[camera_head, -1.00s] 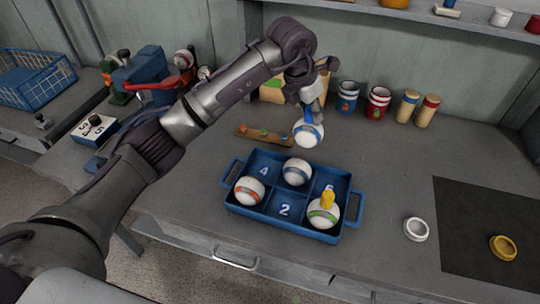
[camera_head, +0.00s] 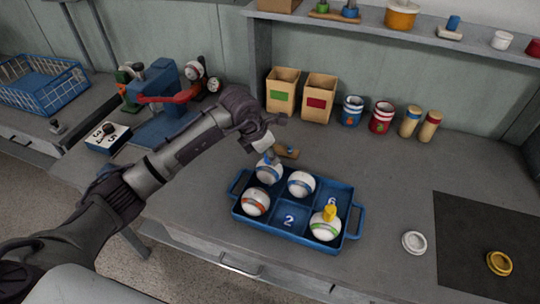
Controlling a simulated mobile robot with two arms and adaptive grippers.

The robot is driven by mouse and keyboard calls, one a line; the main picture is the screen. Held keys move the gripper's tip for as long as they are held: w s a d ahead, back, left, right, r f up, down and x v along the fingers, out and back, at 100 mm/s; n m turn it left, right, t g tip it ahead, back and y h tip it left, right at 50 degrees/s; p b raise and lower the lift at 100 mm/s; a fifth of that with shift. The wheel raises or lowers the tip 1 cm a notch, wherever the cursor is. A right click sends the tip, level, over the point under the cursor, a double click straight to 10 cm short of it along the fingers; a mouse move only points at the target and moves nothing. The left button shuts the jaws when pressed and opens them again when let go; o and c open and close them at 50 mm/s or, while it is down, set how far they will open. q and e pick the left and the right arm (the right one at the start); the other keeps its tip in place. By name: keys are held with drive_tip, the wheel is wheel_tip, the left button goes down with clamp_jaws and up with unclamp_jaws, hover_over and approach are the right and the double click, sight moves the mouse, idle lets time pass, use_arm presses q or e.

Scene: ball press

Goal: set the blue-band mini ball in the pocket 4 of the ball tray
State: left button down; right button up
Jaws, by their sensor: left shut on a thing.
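The blue-band mini ball (camera_head: 268,171) is white with a blue band. My left gripper (camera_head: 265,155) is shut on its top and holds it at the back left corner of the blue ball tray (camera_head: 349,213), over pocket 4. The ball hides that pocket's number; I cannot tell whether it touches the pocket floor. An orange-band ball (camera_head: 256,203) sits in the front left pocket. Another white ball with a dark bluish band (camera_head: 301,184) sits in the back middle pocket. A green-band ball (camera_head: 325,227) with a yellow knob sits front right. My right gripper is out of view.
Pockets 2 and 6 of the tray are empty. Cardboard boxes (camera_head: 319,97), cans (camera_head: 382,117) and cylinders (camera_head: 429,126) stand along the wall. The bench right of the tray is clear up to a white ring (camera_head: 414,242).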

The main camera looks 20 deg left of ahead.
use_arm(q)
drive_tip(key=shift+f, duration=0.95)
drive_tip(key=c, duration=0.9)
unclamp_jaws()
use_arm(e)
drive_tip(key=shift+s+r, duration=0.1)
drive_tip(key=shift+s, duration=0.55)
use_arm(q)
drive_tip(key=shift+r, duration=0.25)
drive_tip(key=b+v, duration=0.1)
drive_tip(key=v, duration=1.1)
drive_tip(key=shift+d+b, duration=0.1)
drive_tip(key=shift+b, duration=0.25)
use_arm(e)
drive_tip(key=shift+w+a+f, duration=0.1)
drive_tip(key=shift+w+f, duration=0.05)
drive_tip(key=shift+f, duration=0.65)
use_arm(q)
drive_tip(key=shift+f, duration=0.1)
